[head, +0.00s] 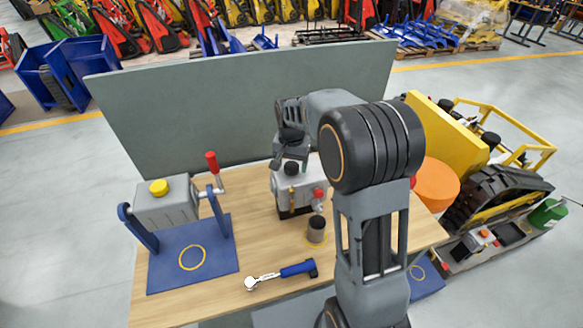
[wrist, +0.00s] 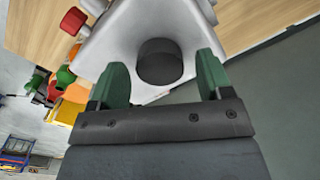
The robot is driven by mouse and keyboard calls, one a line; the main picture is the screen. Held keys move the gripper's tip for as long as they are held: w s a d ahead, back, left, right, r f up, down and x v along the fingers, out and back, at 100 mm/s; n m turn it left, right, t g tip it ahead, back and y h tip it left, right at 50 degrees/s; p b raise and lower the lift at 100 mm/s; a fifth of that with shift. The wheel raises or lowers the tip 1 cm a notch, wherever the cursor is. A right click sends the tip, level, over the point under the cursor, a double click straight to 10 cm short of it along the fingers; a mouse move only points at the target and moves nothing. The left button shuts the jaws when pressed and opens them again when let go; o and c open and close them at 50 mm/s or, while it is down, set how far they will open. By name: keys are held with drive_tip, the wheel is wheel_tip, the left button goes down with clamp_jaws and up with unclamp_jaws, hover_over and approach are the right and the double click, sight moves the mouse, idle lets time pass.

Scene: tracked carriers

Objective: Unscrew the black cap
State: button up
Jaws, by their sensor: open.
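The black cap (head: 291,168) sits on top of a grey-white housing (head: 287,188) near the middle of the wooden table. In the wrist view the cap (wrist: 160,66) is a dark round knob on the pale housing (wrist: 135,28). My gripper (wrist: 162,62) is open, with a green finger on each side of the cap and a gap visible at both sides. I cannot tell whether the fingertips are down at the cap's height. In the head view my gripper (head: 291,152) is just above the cap, its fingers mostly hidden.
A dark cylinder (head: 316,229) stands in front of the housing. A blue-handled ratchet (head: 283,275) lies near the front edge. At left, a grey tank with a yellow cap (head: 159,187) sits on a blue stand. A grey panel (head: 240,100) rises behind the table. Red fittings (head: 319,194) project right of the housing.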

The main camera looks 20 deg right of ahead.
drive_tip(key=shift+c, duration=0.4)
drive_tip(key=c, duration=0.6)
drive_tip(key=n, duration=0.7)
drive_tip(key=shift+c, duration=0.2)
drive_tip(key=shift+n, duration=1.4)
drive_tip(key=shift+n, duration=0.8)
drive_tip(key=n, duration=0.7)
drive_tip(key=shift+n, duration=0.6)
